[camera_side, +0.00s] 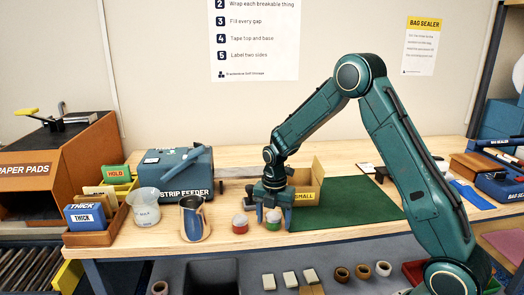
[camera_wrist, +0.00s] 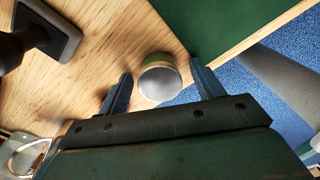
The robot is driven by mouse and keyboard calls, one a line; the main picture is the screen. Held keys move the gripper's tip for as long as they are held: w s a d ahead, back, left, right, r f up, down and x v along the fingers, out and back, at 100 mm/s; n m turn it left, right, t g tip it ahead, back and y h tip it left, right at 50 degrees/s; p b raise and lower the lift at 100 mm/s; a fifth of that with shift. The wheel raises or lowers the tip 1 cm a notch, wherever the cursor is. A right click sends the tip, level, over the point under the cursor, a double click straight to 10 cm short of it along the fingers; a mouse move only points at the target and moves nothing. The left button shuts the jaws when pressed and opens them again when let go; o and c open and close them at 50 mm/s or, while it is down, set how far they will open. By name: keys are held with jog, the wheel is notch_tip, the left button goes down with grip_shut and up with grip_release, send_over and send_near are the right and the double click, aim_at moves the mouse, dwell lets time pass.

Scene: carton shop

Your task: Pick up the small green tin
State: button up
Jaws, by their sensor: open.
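The small green tin (camera_side: 273,225) stands upright near the front edge of the wooden table, with a pale lid. In the wrist view the tin (camera_wrist: 158,78) shows its round pale top and a strip of green side. My gripper (camera_side: 272,213) is open and points down over the tin, one finger on each side. In the wrist view the tin lies between the fingertips of my gripper (camera_wrist: 160,82), with a visible gap on both sides. A small red tin (camera_side: 240,226) with a pale lid stands just left of the green one.
The open carton (camera_side: 306,190) is close behind my gripper. A dark green mat (camera_side: 345,208) lies to the right. A dark stamp-like tool (camera_wrist: 45,32) is at upper left in the wrist view.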

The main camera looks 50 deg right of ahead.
aim_at(274, 215)
jog(key=shift+c, duration=0.5)
jog(key=c, duration=1)
jog(key=shift+r, duration=0.1)
notch_tip(274, 215, up, 20)
jog(key=shift+f, duration=0.1)
dwell(0.4)
